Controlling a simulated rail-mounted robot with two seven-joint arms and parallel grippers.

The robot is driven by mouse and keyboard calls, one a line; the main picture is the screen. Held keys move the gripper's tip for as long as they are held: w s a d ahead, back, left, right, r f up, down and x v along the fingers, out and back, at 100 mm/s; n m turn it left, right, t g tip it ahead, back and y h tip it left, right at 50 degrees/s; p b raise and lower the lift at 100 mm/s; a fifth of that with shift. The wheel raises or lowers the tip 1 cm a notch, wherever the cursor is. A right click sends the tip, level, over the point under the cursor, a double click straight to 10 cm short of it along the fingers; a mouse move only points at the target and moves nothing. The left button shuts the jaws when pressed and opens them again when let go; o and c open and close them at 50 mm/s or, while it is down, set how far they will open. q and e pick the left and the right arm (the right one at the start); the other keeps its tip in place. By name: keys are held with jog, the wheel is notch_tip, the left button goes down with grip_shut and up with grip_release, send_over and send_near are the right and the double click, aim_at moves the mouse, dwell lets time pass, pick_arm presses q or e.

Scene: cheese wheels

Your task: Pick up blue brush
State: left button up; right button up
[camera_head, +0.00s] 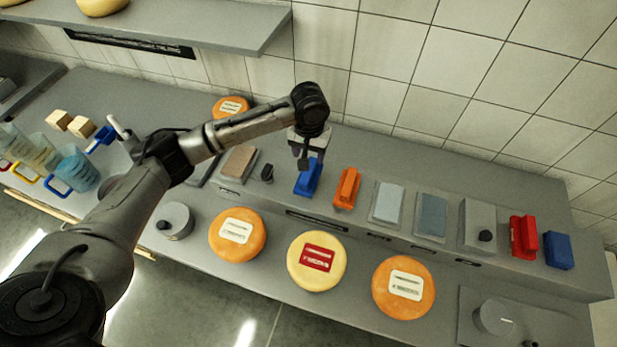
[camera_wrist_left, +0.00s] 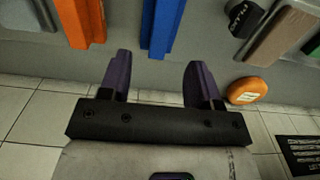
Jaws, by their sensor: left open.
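The blue brush (camera_head: 308,179) lies on the grey counter, left of an orange brush-like block (camera_head: 347,188). My left gripper (camera_head: 305,160) is over its far end in the head view and partly hides it. In the left wrist view the blue brush (camera_wrist_left: 161,28) runs in from the top edge, and its near end lies ahead of the gap between the two purple fingers. The left gripper (camera_wrist_left: 157,66) is open, with nothing between its fingers. How high the fingertips are above the brush is hard to tell. My right gripper is in neither view.
Cheese wheels (camera_head: 316,275) stand along the front of the counter (camera_head: 440,252). A small dark knob (camera_head: 267,173) and brown block (camera_head: 239,162) lie left of the brush. Grey blocks (camera_head: 387,203) and red and blue blocks (camera_head: 558,251) lie right. A tiled wall (camera_head: 450,80) is behind.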

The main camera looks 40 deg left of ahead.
aim_at(309, 177)
pick_arm(q)
notch_tip(309, 177, down, 4)
jog(key=shift+a+f, duration=0.2)
jog(key=shift+f, duration=2.55)
jog(key=shift+c, duration=0.3)
grip_shut()
